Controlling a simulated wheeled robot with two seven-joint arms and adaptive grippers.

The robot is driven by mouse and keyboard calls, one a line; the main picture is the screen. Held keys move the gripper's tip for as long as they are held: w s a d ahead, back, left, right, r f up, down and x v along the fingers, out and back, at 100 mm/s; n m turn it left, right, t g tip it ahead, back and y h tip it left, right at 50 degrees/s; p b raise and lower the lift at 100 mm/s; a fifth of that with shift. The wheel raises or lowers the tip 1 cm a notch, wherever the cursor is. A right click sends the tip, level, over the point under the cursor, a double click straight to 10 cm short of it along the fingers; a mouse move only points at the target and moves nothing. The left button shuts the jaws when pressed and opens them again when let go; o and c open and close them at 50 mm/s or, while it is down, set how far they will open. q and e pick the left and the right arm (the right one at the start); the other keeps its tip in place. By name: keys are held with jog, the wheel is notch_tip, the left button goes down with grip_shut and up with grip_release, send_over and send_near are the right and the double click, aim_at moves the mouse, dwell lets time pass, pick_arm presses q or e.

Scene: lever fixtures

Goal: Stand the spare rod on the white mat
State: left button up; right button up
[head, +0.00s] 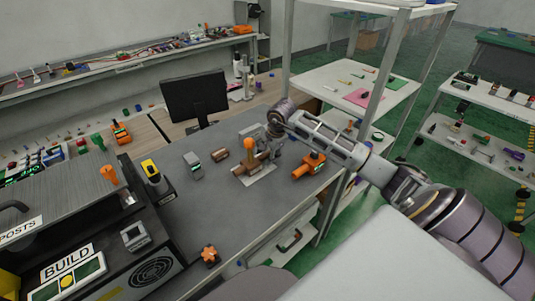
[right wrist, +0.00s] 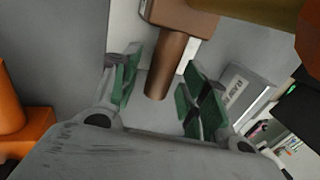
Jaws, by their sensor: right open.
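The white mat (head: 262,178) lies on the grey bench under a brown lever fixture (head: 243,167) with an orange knob (head: 250,143). A short brown cylinder (head: 220,155) lies on the bench left of it; I cannot tell whether this is the spare rod. My right gripper (head: 276,133) is over the back of the mat, beside the fixture. In the right wrist view my right gripper (right wrist: 158,97) is open, with a copper-brown rod (right wrist: 172,64) reaching between its green-padded fingers without visible grip. The rod's upper end meets a wider brown block. My left gripper is out of view.
A grey box (head: 193,165), a monitor (head: 195,97) and a black-and-yellow device (head: 152,172) are to the left. A small orange knob (head: 209,254) is near the front edge.

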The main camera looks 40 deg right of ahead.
jog(key=shift+r, duration=0.15)
jog(key=shift+p+v, duration=0.85)
jog(key=shift+v, duration=0.45)
pick_arm(q)
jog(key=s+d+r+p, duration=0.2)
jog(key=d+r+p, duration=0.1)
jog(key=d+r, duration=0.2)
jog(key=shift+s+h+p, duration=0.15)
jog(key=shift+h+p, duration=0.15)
jog(key=shift+p, duration=0.05)
pick_arm(e)
jog(key=v, duration=0.9)
jog(key=shift+r, duration=0.2)
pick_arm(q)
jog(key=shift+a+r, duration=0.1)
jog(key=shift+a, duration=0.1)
